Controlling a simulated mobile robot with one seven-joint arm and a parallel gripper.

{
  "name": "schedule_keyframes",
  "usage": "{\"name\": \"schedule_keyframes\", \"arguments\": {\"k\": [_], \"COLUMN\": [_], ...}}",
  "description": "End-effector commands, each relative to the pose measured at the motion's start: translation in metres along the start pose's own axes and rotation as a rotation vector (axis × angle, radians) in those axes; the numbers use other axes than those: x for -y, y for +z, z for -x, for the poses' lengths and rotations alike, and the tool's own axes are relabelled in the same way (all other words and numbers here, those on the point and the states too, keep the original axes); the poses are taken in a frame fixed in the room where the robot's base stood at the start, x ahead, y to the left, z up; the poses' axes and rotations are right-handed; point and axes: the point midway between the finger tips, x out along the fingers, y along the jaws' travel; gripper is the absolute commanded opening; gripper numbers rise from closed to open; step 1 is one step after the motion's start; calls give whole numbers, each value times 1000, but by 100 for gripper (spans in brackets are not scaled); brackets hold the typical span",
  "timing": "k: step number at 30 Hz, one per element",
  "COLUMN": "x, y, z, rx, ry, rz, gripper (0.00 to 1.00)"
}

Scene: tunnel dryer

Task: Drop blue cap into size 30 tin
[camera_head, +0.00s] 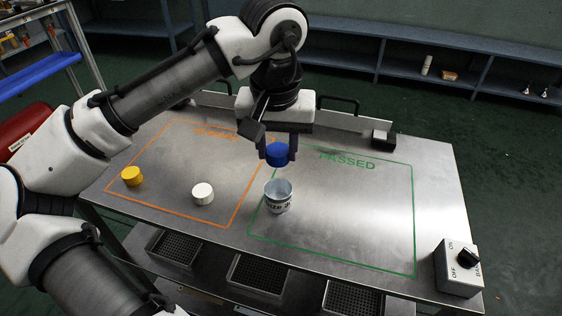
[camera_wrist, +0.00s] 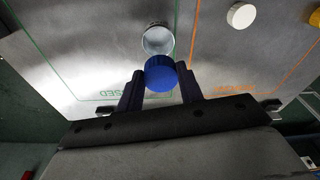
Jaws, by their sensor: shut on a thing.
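The blue cap (camera_head: 277,154) is held between the fingers of my gripper (camera_head: 278,152), raised above the table. It also shows in the wrist view (camera_wrist: 161,74) between the two dark fingers. The tin (camera_head: 278,197) is a small open metal cup with a printed label. It stands upright just inside the left edge of the green rectangle, and its label is too small to read fully. In the head view the cap appears just above and behind the tin's rim. In the wrist view the tin (camera_wrist: 157,38) is partly hidden by the cap.
A white cap (camera_head: 203,193) and a yellow cap (camera_head: 131,176) lie within the orange rectangle at left. The green PASSED area (camera_head: 345,215) right of the tin is clear. A switch box (camera_head: 460,268) stands at the table's right corner. A raised rail runs along the back.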

Motion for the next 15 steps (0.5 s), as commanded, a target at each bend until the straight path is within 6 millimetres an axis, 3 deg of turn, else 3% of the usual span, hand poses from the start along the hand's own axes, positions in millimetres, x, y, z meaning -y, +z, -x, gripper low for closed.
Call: {"name": "schedule_keyframes", "arguments": {"k": [1,15], "x": [0,0], "y": [1,4], "z": [-10,-31], "rx": [0,0], "ry": [0,-1], "rz": [0,0], "gripper": [15,15]}}
